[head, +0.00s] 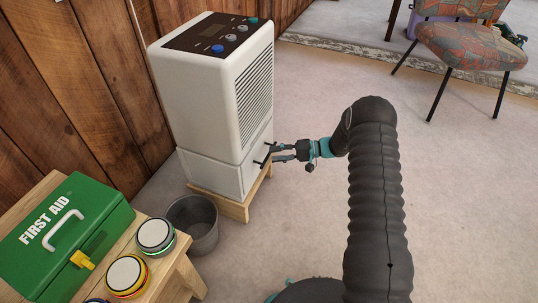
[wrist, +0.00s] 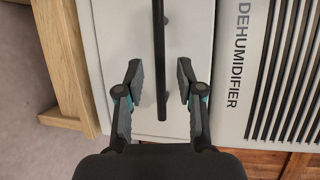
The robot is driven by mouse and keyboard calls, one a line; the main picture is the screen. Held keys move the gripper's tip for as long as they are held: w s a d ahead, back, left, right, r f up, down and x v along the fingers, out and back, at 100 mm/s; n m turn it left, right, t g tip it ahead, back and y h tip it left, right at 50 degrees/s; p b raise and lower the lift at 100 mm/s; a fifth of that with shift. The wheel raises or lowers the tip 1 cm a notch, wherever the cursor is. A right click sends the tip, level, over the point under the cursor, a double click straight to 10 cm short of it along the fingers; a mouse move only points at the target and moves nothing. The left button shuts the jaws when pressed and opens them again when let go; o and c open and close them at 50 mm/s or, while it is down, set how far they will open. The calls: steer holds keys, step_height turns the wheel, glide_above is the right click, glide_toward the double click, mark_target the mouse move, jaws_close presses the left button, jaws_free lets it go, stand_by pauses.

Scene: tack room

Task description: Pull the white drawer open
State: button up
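The white drawer (head: 212,174) is the lower part of a white dehumidifier (head: 200,95). In the head view it looks flush with the body above. Its black bar handle (head: 264,157) sits on the front, facing right. In the wrist view the drawer front (wrist: 112,30) fills the middle, and the handle (wrist: 160,60) runs down between the fingers. My gripper (head: 275,152) is at the handle. In the wrist view my gripper (wrist: 158,92) is open, one finger on each side of the bar, with a visible gap on both sides.
The dehumidifier stands on a low wooden stand (head: 234,208) by a plank wall. A grey bucket (head: 206,238) and a wooden bench with a green first aid box (head: 65,238) and round tins (head: 155,233) are in front. Clear floor lies to the right, with a patterned chair (head: 470,48) beyond.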

mark_target(269, 154)
steer(key=shift+a+f, duration=0.15)
steer(key=shift+a, duration=0.65)
steer(key=shift+a+f, duration=0.15)
steer(key=shift+a, duration=0.6)
jaws_close()
